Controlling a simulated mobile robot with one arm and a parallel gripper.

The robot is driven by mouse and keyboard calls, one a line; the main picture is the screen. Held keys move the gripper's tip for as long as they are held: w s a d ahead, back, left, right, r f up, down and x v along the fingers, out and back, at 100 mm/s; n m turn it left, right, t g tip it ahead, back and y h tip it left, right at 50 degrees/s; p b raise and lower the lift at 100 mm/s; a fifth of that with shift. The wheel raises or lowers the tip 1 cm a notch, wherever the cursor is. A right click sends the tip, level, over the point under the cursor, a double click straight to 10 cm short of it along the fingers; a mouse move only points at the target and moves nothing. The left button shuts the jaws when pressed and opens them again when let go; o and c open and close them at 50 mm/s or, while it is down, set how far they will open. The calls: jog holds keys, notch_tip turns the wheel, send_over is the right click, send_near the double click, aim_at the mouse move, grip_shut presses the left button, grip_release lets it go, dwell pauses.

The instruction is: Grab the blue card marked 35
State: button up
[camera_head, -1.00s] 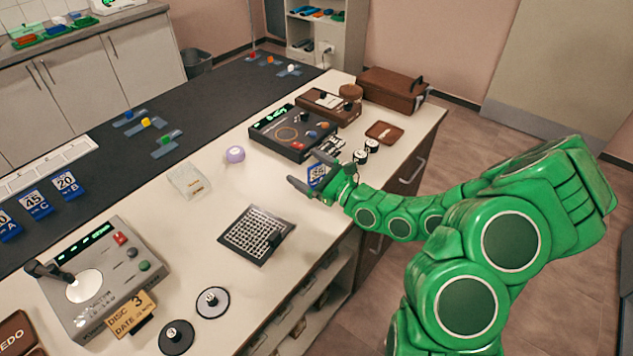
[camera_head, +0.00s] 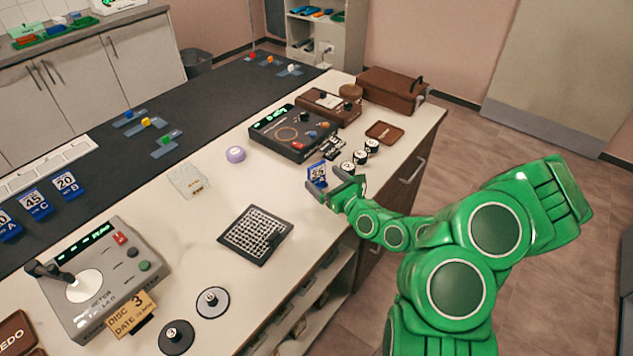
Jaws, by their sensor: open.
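A blue card (camera_head: 317,174) stands on the white counter near its right edge, in front of the dark device. Its white face bears a number too small to read for sure; it may be 35. My gripper (camera_head: 336,186) is open, just to the right of and nearer than the card, with its fingers pointing at it. I cannot tell whether a finger touches the card. Other blue cards stand at the far left: one marked 45 (camera_head: 36,205) and one marked 20 (camera_head: 67,186).
Several small black-and-white round pieces (camera_head: 359,157) stand just beyond my gripper. A dark device (camera_head: 291,134) lies behind the card. A brown tray (camera_head: 384,133) and a brown case (camera_head: 391,90) are farther back. A black grid plate (camera_head: 254,235) lies nearer, left of my arm.

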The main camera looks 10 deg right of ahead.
aim_at(317, 175)
jog(key=shift+a+x, duration=0.25)
jog(key=shift+x, duration=2.35)
jog(key=shift+r, duration=0.1)
jog(key=c, duration=1.1)
